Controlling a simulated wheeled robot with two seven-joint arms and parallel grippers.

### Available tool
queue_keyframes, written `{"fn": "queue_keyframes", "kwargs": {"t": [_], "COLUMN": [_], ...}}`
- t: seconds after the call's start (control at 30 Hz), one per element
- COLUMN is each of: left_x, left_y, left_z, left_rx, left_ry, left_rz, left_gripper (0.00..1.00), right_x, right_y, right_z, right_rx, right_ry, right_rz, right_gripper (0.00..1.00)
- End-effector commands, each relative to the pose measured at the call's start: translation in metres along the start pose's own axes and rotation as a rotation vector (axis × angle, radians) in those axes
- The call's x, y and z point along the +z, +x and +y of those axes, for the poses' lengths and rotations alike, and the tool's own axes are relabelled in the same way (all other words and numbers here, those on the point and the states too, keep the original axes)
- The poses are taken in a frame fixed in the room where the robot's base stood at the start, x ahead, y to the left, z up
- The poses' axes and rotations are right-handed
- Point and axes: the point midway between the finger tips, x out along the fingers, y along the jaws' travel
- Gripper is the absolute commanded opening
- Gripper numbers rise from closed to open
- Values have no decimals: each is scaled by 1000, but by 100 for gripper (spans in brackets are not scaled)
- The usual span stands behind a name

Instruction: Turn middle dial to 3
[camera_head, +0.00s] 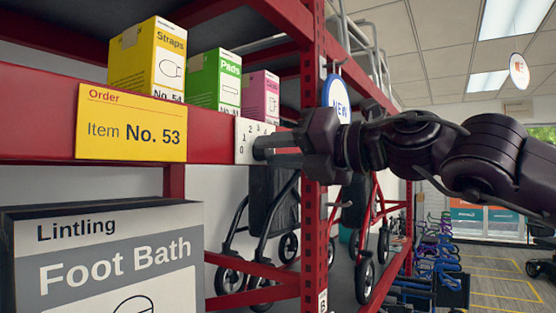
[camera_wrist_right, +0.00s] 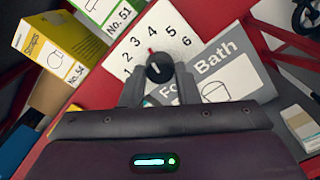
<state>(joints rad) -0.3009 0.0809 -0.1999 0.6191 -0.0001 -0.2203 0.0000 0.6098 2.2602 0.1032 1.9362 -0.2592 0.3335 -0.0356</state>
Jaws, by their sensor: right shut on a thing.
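A white dial plate (camera_head: 246,138) with printed digits is on the red shelf beam, beside the yellow order card. In the right wrist view the plate (camera_wrist_right: 187,57) shows digits 1 to 6 around a dark round dial (camera_wrist_right: 158,70). The dial's red pointer mark aims up, between 3 and 4; the exact setting is hard to tell. My right gripper (camera_head: 262,148) reaches in from the right and hides part of the plate. In the right wrist view its fingers (camera_wrist_right: 159,80) stand on both sides of the dial, shut on it. My left gripper is not in view.
A yellow Straps box (camera_head: 146,60), a green Pads box (camera_head: 214,78) and a pink box (camera_head: 261,94) stand above the beam. A Foot Bath box (camera_head: 110,262) stands below. A red shelf post (camera_head: 313,220) is close to my right gripper. Wheeled walkers stand behind.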

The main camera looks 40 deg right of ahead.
Motion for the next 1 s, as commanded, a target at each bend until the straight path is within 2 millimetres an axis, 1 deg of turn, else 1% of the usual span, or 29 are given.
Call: {"fn": "queue_keyframes", "kwargs": {"t": [0.03, 0.1, 0.4, 0.93, 0.97, 1.0], "left_x": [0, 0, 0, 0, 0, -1], "left_y": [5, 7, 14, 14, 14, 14], "left_z": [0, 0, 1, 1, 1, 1], "left_rx": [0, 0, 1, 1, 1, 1], "left_ry": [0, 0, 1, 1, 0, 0], "left_rz": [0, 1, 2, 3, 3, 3], "left_gripper": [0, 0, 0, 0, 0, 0], "right_x": [-1, -1, 0, 1, 1, 1], "right_y": [0, 0, 0, 0, 0, 0], "right_z": [-2, -1, -1, 0, 0, 0], "right_rx": [0, 1, -1, 0, 0, 0], "right_ry": [-31, -75, -202, -231, -231, -231], "right_rz": [-1, -2, -1, -2, -2, -2], "right_gripper": [6, 6, 6, 6, 31, 36]}}
